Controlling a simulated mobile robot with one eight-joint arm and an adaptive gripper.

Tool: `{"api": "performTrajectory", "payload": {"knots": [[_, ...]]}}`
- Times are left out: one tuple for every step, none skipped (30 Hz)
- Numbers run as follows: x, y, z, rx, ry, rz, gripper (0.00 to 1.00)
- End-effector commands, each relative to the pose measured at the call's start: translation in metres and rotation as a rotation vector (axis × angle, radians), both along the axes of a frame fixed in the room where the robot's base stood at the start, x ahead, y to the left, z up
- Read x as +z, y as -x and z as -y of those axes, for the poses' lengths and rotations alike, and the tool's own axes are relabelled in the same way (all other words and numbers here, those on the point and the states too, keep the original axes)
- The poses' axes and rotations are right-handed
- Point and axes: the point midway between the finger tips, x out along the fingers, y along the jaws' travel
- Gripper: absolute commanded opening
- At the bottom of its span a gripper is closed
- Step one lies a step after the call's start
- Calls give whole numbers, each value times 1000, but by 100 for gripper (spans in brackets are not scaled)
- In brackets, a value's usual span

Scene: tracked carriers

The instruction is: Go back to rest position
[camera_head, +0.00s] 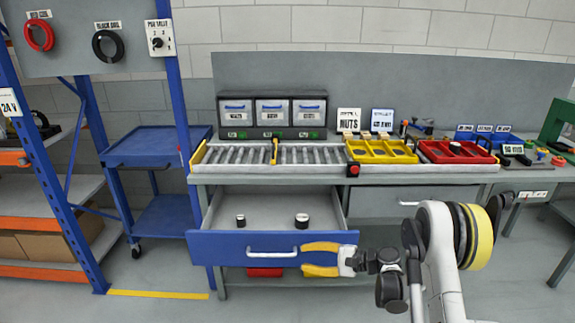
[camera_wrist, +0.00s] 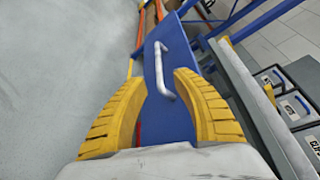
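My gripper (camera_head: 303,259) is open and empty, its two yellow fingers spread apart, in front of the right part of the blue drawer front (camera_head: 215,246). The drawer is pulled out under the workbench. Its silver handle (camera_head: 272,253) is just left of my fingertips in the head view. In the wrist view the handle (camera_wrist: 160,68) shows ahead, between the lines of the fingers (camera_wrist: 160,82), and nothing is gripped. I cannot tell the exact gap to the handle. Two small dark-and-white cylinders, one left (camera_head: 240,221) and one right (camera_head: 302,220), stand inside the drawer.
The workbench carries a roller track (camera_head: 225,155), a yellow tray (camera_head: 380,151) and a red tray (camera_head: 455,152). A blue cart (camera_head: 155,148) and a shelf rack (camera_head: 50,190) stand left. A red object (camera_head: 265,272) is under the drawer. The floor in front is clear.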

Motion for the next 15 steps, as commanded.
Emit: {"api": "performTrajectory", "payload": {"knots": [[11, -1, -1, -1, 25, 5, 34], [18, -1, -2, -2, 46, 10, 34], [29, -1, -2, -3, 81, 20, 34], [38, 0, -2, -4, 112, 27, 34], [48, 1, -2, -5, 146, 36, 34], [62, 4, -3, -4, 195, 49, 34], [73, 6, -3, -4, 234, 60, 34], [83, 10, -3, -3, 273, 71, 34], [96, 16, -2, -1, 325, 87, 34], [105, 21, -1, 0, 365, 99, 34], [115, 27, 0, 4, 403, 111, 34], [127, 35, 1, 8, 455, 128, 34], [135, 42, 3, 12, 494, 141, 34], [143, 50, 4, 16, 533, 154, 34], [154, 61, 7, 22, 585, 173, 34]]}}
